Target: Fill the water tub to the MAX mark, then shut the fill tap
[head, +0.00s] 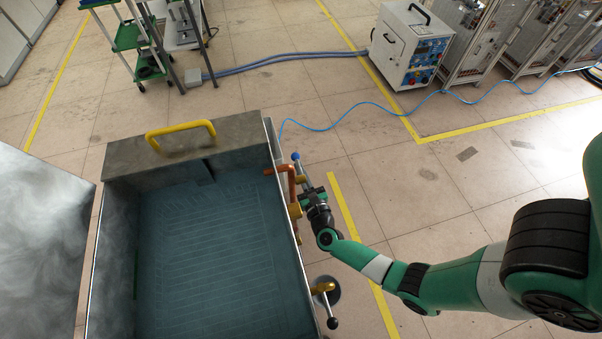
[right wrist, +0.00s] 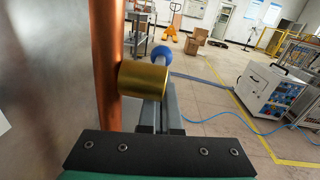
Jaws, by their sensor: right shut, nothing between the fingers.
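The grey metal water tub (head: 196,148) has bluish water (head: 215,245) in it. I cannot make out the MAX mark or judge the water level. The fill tap on the tub's right wall has a copper pipe (head: 290,183), a brass body (head: 295,210) and a blue-knobbed lever (head: 295,156). The right wrist view shows the copper pipe (right wrist: 106,60), brass body (right wrist: 144,79) and blue knob (right wrist: 162,55) close up. My right gripper (head: 306,186) is shut and empty, right beside the tap lever; contact is unclear. My left gripper is out of view.
A brass valve (head: 323,287) with a black-knobbed lever sits lower on the tub's right side. A yellow handle (head: 181,132) stands on the tub's back rim. A white power unit (head: 411,46) stands at the back, with a blue cable across the floor.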

